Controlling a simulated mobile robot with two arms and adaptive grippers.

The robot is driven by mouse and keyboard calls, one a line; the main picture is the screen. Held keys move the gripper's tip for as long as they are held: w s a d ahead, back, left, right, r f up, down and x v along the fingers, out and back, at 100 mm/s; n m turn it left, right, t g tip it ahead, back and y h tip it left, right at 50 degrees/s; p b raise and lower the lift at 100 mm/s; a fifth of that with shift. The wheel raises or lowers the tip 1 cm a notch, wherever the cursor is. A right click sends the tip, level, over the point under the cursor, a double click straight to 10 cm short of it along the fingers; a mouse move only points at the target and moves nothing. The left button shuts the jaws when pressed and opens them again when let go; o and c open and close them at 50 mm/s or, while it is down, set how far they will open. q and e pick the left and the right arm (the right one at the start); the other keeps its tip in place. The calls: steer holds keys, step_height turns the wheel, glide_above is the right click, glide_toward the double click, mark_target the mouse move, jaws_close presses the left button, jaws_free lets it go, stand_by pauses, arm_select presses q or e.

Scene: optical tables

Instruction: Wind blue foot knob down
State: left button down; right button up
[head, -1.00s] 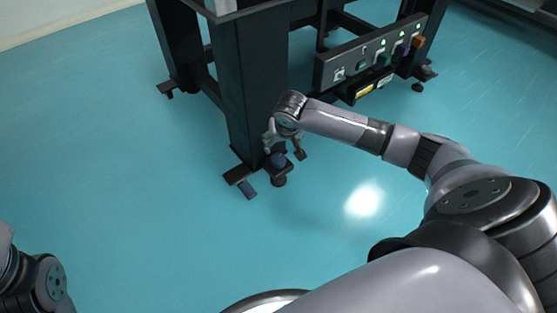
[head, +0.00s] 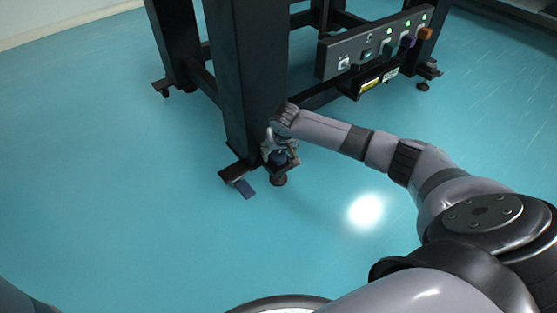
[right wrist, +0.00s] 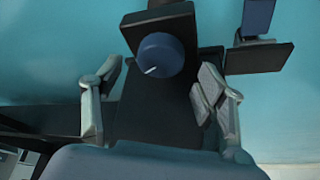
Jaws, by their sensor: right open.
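The blue foot knob (head: 279,157) sits on the foot bracket at the base of the near table leg (head: 248,90). In the right wrist view the round blue knob (right wrist: 161,55) has a white mark on its lower left and sits on a dark plate. My right gripper (head: 281,153) is at the knob in the head view, partly covering it. In the right wrist view my right gripper (right wrist: 160,85) is open, one finger on each side, with visible gaps between the fingers and the knob. My left gripper is not in view.
A blue pedal-like piece (head: 243,188) lies beside the foot; it also shows in the right wrist view (right wrist: 257,18). A panel (head: 372,50) with several coloured knobs hangs from the frame at the right. The floor in front is clear.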

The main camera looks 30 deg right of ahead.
mark_target(278, 155)
steer(key=shift+b+x, duration=0.9)
steer(key=shift+x, duration=0.7)
steer(key=shift+c, duration=0.2)
steer(key=shift+r, duration=0.1)
steer(key=c, duration=1.1)
